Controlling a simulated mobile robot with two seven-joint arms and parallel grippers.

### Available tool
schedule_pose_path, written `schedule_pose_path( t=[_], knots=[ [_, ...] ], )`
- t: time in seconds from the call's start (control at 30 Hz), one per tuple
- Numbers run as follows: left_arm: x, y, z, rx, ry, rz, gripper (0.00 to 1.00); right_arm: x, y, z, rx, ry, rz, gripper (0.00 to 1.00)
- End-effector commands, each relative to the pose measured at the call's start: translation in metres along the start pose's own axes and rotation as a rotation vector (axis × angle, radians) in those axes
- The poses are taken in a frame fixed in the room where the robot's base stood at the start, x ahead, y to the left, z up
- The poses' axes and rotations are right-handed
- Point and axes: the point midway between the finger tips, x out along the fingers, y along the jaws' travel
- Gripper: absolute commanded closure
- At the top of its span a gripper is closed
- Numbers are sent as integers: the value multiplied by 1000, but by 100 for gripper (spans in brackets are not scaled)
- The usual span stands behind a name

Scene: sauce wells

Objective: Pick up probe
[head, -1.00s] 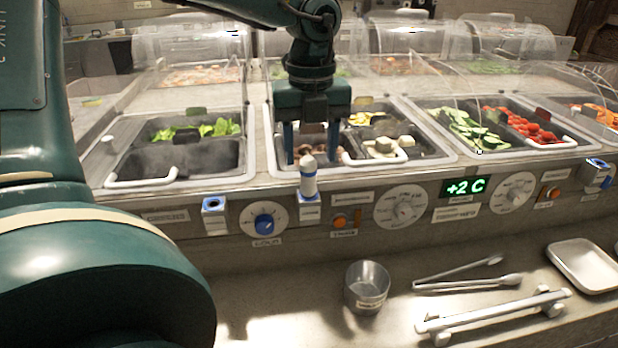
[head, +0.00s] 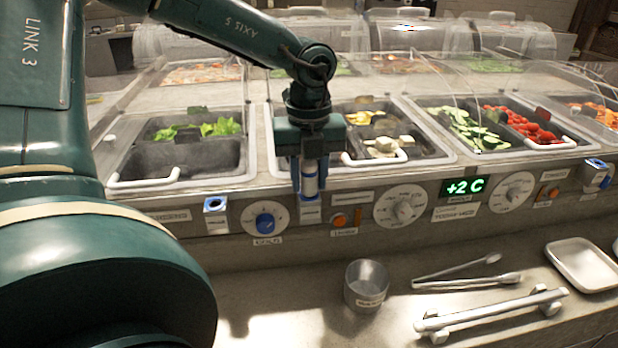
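The probe (head: 310,184) is a white upright cylinder with blue bands, standing in its holder on the front panel of the counter. Its top is hidden by my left gripper. My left gripper (head: 310,182) points straight down over it, with one finger on each side. The fingers sit close against the probe's sides, with little or no gap, so it looks shut on the probe. The probe's lower end is still at the holder. My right gripper is not in view.
Food wells with white handles (head: 375,158) and clear covers lie behind. On the lower shelf are a metal cup (head: 367,285), tongs (head: 465,282) and a white tray (head: 585,265).

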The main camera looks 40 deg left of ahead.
Motion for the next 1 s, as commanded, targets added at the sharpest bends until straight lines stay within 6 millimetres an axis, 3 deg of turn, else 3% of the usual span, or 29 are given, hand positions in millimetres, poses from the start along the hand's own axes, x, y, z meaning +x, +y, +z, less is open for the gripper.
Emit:
schedule_pose_path(
  t=[0.33, 0.6, 0.73, 1.0],
  knots=[
    [0, 0, 0, 0, -1, 0, 97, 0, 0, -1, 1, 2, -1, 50],
    [-4, 0, 0, 0, -2, -1, 98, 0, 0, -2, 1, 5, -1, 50],
    [-21, -1, 1, -1, -5, -4, 98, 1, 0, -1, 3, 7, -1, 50],
    [-75, -1, 1, 0, -5, -3, 98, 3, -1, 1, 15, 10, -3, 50]
  ],
)
